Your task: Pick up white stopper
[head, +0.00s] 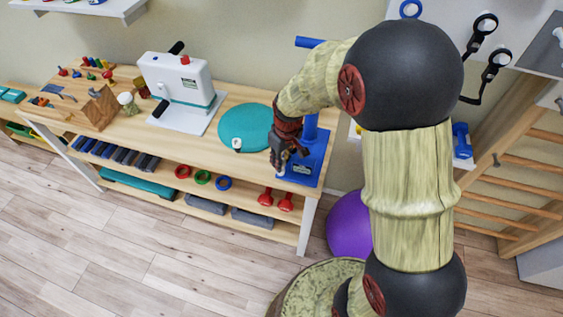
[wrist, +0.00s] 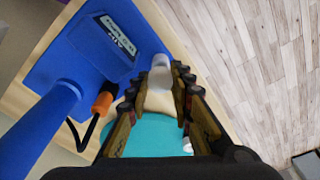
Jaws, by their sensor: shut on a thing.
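The white stopper (wrist: 160,76) is a small pale cylinder between my fingertips in the wrist view. My gripper (wrist: 158,92) is shut on it, one finger on each side. In the head view my gripper (head: 281,166) is low at the front right of the wooden table, beside the blue stand. The fingers hide most of the stopper there. I cannot tell whether the stopper touches the surface below it.
The blue stand (head: 307,166) with its upright post is close to my gripper. An orange-ended black cable (wrist: 103,103) hangs by it. A teal round mat (head: 258,119) bears a small white item (head: 237,144). A white machine (head: 178,82) stands farther left.

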